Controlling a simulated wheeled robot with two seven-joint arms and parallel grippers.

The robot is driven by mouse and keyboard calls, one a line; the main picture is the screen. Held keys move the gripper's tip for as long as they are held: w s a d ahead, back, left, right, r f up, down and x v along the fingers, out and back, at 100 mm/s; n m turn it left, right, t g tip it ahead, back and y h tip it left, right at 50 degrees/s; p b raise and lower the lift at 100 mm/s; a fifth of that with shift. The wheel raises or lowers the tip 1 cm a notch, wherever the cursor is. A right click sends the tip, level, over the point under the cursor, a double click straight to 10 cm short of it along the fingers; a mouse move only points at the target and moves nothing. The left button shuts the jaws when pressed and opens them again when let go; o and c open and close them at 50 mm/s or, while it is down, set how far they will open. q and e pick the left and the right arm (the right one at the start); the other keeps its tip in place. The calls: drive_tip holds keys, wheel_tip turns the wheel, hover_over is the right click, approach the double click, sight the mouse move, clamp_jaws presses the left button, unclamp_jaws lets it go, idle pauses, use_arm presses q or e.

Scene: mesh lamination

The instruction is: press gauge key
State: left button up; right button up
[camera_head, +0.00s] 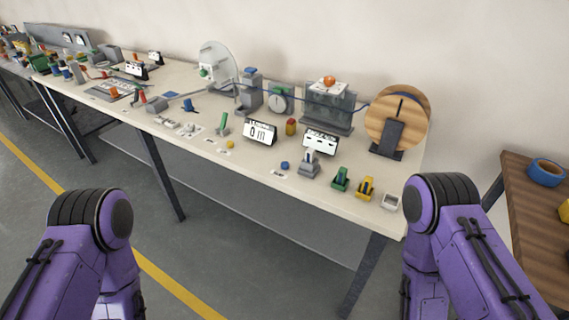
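A round-dial gauge (279,98) in a greenish-grey housing stands toward the back of the long light table. In front of it is a white display (260,131) with dark digits, too small to read surely. A second white display (320,142) stands to its right. A small yellow button (230,144) and a small blue button (285,165) sit near the table's front edge, with white labels nearby. I cannot tell which is the gauge key. Only my purple arm links show, at the lower left and lower right. Both my grippers are out of view.
A wooden spool (398,119) stands at the table's right end. Green (341,179) and yellow (366,188) holders line the front edge. A brown side table (530,205) with blue tape (547,172) is at right. Open floor lies before the long table (205,163).

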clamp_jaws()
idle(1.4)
